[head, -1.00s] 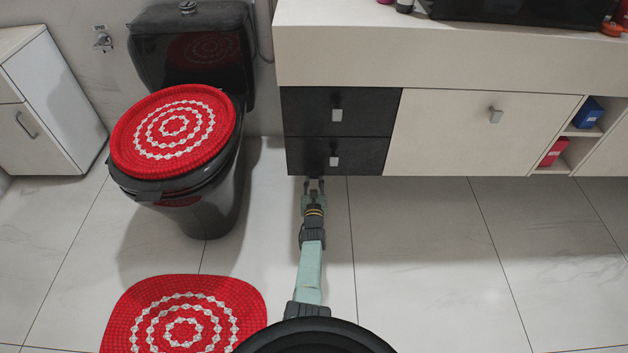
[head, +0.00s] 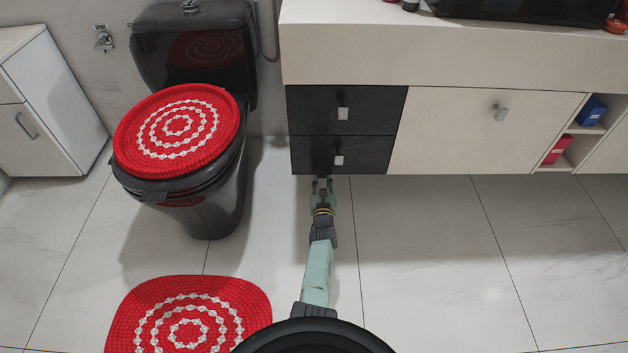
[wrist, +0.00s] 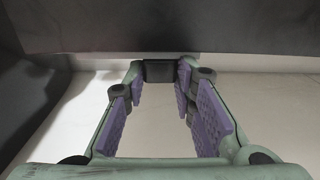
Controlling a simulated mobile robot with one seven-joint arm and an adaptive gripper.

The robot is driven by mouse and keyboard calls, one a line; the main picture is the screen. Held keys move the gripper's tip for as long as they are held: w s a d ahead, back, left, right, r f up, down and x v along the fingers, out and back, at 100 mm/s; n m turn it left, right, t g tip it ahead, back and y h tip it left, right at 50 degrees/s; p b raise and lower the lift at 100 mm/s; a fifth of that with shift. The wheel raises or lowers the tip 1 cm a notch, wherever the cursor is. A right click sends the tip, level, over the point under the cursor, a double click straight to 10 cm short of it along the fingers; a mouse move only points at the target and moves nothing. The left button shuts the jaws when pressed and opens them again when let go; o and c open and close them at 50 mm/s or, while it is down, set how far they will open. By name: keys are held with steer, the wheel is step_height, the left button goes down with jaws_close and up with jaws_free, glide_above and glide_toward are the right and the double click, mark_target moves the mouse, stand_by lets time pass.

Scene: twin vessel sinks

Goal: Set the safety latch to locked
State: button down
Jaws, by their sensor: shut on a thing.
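My gripper (head: 323,184) is at the lower front edge of the black drawers, low over the floor. In the wrist view, its purple-padded fingers (wrist: 158,85) are shut on a small dark block (wrist: 158,71), with a wide gap between the pads nearer the palm. The block sits against the underside edge of a dark panel; it may be the safety latch, but its locked or unlocked position cannot be told. In the head view the block cannot be made out.
Two black drawers (head: 347,110) with metal handles are above my gripper. A beige cabinet door (head: 450,135) is to the right. A black toilet (head: 190,215) with a red cover stands left, and a red mat (head: 190,315) lies in front. Floor on the right is clear.

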steer(key=shift+d, duration=0.35)
steer(key=c, duration=1.3)
jaws_free()
steer(key=shift+d, duration=0.1)
